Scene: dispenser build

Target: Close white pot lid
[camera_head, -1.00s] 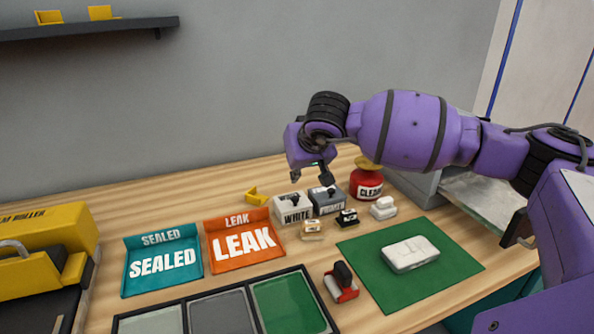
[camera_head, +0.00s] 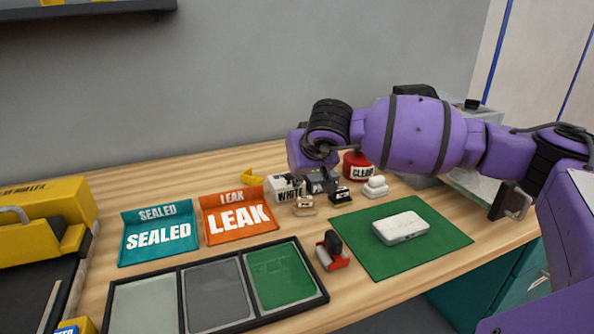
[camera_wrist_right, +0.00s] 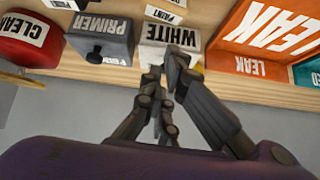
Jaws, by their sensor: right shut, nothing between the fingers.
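The white pot (camera_head: 283,188) is a small pale box with a WHITE label, standing near the back of the table. It also shows upside down in the right wrist view (camera_wrist_right: 155,32). My right gripper (camera_wrist_right: 168,62) is shut and empty, its fingertips at the pot's rear upper edge in that view; whether they touch it I cannot tell. The lid's position is unclear behind the fingers. My left gripper is out of view.
The grey PRIMER pot (camera_wrist_right: 101,38) stands beside the white pot, with the red CLEAR pot (camera_head: 357,166) beyond it. The orange LEAK tray (camera_head: 238,219) is on the other side. Small stamps stand in front. A white case (camera_head: 401,228) lies on a green mat (camera_head: 365,262).

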